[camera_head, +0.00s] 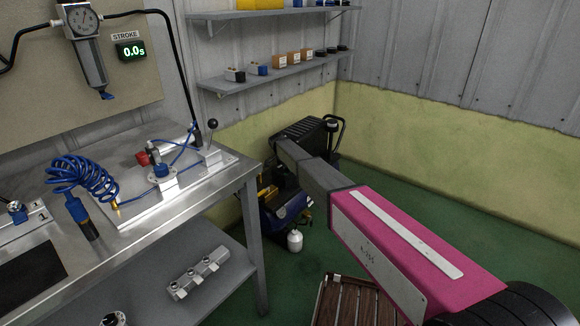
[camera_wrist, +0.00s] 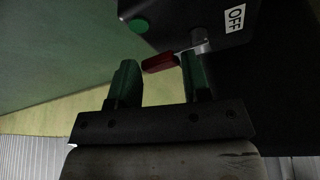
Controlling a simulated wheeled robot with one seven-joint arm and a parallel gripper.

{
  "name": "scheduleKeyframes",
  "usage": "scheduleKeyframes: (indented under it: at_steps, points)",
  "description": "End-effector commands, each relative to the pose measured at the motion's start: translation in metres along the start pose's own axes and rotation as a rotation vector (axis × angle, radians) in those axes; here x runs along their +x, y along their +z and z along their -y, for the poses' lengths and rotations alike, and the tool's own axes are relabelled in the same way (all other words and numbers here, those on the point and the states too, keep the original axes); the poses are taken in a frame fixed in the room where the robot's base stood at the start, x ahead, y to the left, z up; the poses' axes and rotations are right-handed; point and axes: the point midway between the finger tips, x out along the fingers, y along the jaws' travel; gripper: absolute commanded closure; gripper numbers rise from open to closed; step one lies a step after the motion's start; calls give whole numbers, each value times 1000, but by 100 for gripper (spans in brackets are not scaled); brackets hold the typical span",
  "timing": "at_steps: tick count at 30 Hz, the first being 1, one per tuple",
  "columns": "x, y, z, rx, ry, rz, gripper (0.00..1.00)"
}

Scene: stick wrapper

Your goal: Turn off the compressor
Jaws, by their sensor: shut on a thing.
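The compressor (camera_head: 322,128) stands on the floor in the corner beyond the workbench, with a black upper part and a blue lower part, partly hidden by my arm. My gripper (camera_head: 283,152) reaches to it in the head view. In the wrist view, my gripper (camera_wrist: 158,70) has its two fingers on either side of a red lever (camera_wrist: 160,63) and is shut on it. The lever joins a grey pivot (camera_wrist: 199,40) on a dark box. A white "OFF" label (camera_wrist: 235,18) is on the box right of the pivot, and a green round mark (camera_wrist: 139,26) is at left.
A metal workbench (camera_head: 225,185) with a valve fixture and blue coiled hose stands at left. A wooden slatted thing (camera_head: 345,305) is below my arm. Green floor (camera_head: 460,225) lies open at right.

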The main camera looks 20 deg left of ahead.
Motion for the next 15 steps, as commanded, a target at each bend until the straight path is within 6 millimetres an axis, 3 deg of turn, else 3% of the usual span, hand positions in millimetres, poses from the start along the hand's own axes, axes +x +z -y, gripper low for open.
scheduleKeyframes:
  at_steps: [15]
  points:
    - [-2,3,-1,85,35,0,80]
